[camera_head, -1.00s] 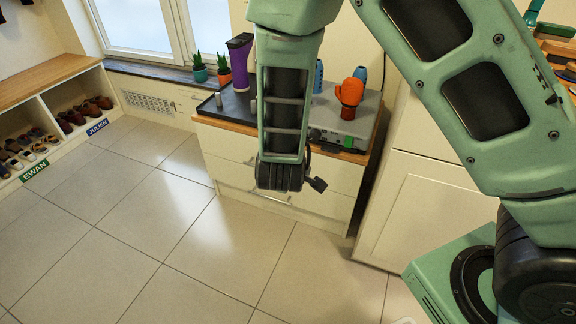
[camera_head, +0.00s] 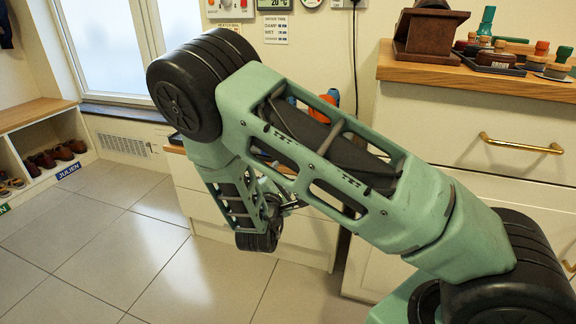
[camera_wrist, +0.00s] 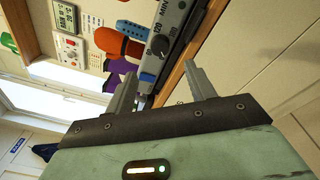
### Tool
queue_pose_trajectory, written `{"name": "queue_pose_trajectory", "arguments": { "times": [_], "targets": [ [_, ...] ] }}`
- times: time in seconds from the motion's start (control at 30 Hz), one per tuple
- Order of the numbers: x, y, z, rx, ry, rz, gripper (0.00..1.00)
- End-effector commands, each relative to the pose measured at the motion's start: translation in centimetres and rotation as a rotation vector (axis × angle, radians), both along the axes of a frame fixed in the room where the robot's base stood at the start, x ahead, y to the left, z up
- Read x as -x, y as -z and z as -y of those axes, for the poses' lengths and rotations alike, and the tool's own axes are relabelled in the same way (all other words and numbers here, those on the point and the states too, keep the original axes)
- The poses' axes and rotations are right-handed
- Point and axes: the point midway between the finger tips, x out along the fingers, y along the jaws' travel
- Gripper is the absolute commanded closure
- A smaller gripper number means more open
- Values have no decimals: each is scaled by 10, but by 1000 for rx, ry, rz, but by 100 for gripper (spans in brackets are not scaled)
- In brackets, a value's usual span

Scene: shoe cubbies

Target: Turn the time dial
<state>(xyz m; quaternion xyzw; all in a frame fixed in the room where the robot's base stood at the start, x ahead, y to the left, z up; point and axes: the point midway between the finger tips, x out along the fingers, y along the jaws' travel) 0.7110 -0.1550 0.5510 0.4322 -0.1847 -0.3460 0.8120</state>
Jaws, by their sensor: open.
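The grey unit (camera_wrist: 176,18) shows in the wrist view, its front marked "120" and "MIN". A dark round time dial (camera_wrist: 159,45) sits on that front. My gripper (camera_wrist: 160,70) is open with nothing between its fingers. The dial appears beyond the fingertips, roughly between them, and apart from them as far as I can tell. In the head view my arm hides the unit and dial, and my gripper is mostly hidden behind my forearm.
An orange boot-shaped piece (camera_wrist: 120,45) stands on the unit, with blue and purple pieces near it. A wooden counter (camera_head: 480,80) with a brush tray stands right. Floor (camera_head: 120,240) at left is clear.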

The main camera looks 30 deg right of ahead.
Motion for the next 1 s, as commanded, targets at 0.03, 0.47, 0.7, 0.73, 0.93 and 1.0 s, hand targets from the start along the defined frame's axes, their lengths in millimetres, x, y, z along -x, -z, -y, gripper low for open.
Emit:
{"name": "queue_pose_trajectory", "arguments": {
  "times": [0.03,0.47,0.7,0.73,0.93,1.0],
  "targets": [
    [-7,3,9,-1,5,4,45],
    [-60,2,62,-3,1,3,45],
    [-68,0,71,-1,-1,0,45],
    [-68,0,71,-1,-1,0,45],
    [-68,0,71,-1,-1,0,45],
    [-68,0,71,-1,-1,0,65]
  ]
}}
